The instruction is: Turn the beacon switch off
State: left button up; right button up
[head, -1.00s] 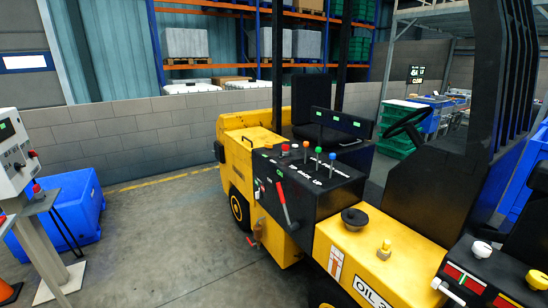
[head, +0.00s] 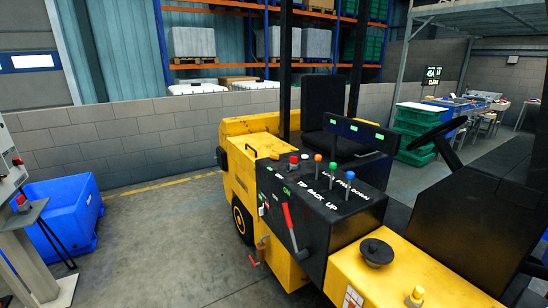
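A yellow and black forklift truck (head: 370,265) fills the middle and right. Its black control console (head: 320,190) carries levers with a red knob (head: 293,159), an orange knob (head: 317,158), a green knob (head: 332,168) and a blue knob (head: 350,175), beside white lettering. A red-handled lever (head: 289,224) stands on the console's side. Small switch-like parts (head: 264,208) with green markings sit on that side panel; they are too small to tell which is the beacon switch or its position. Neither of my grippers is in view.
A blue bin (head: 70,215) and a grey control stand (head: 40,260) are at the left. Open concrete floor (head: 165,240) lies between them and the truck. A block wall (head: 120,140) runs behind.

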aim_at(274, 158)
jog(key=i+j+z, duration=0.4)
jog(key=i+j, duration=0.6)
